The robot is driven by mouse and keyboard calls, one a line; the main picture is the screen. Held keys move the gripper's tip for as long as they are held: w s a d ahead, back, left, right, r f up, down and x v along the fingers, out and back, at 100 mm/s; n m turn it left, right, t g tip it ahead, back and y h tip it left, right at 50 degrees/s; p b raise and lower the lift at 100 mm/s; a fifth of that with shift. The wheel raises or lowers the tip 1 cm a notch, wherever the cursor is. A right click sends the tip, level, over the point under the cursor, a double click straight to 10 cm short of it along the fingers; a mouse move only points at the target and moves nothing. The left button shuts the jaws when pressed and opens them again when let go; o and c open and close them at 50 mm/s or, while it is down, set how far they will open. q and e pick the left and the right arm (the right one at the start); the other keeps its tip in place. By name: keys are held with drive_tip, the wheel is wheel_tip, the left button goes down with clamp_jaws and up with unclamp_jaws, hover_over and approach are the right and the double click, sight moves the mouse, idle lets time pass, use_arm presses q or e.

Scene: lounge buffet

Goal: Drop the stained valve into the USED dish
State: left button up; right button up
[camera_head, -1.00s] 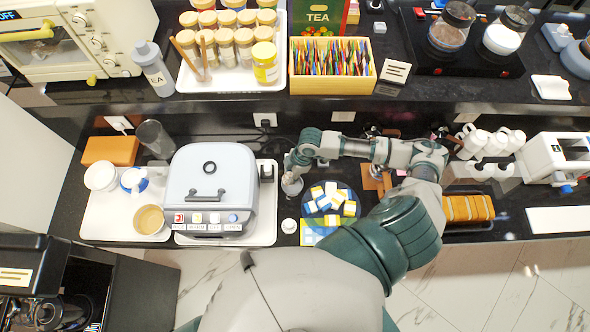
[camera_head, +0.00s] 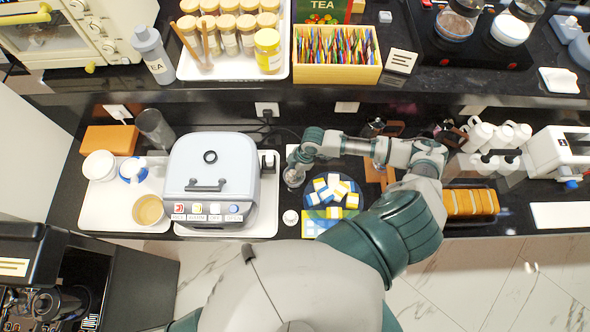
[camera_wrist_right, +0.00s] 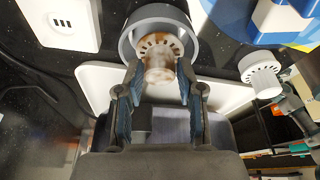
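The stained valve (camera_wrist_right: 159,58), white with brown stains and a slotted rim, lies between the fingertips of my right gripper (camera_wrist_right: 160,85) in the right wrist view. The fingertips press close on both sides of it. A round grey dish (camera_wrist_right: 133,42) sits right behind it, and the valve overlaps its opening. Whether the valve touches the dish floor is unclear, and no USED label is readable. In the head view my right gripper (camera_head: 296,173) is over this spot and hides the valve. My left gripper is not in view.
A clean white valve (camera_wrist_right: 262,75) stands nearby, also in the head view (camera_head: 290,217). A blue plate (camera_head: 311,203) of coloured blocks is right of the gripper. A grey appliance (camera_head: 211,165) on a white tray stands left. The shelf edge lies behind.

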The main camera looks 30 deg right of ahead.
drive_tip(key=shift+o, duration=1.2)
drive_tip(key=shift+d, duration=0.5)
drive_tip(key=shift+d+r, duration=0.15)
drive_tip(key=shift+d, duration=0.05)
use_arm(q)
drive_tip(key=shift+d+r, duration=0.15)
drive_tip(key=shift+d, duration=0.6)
use_arm(e)
drive_tip(key=v, duration=1.1)
drive_tip(key=shift+r, duration=0.25)
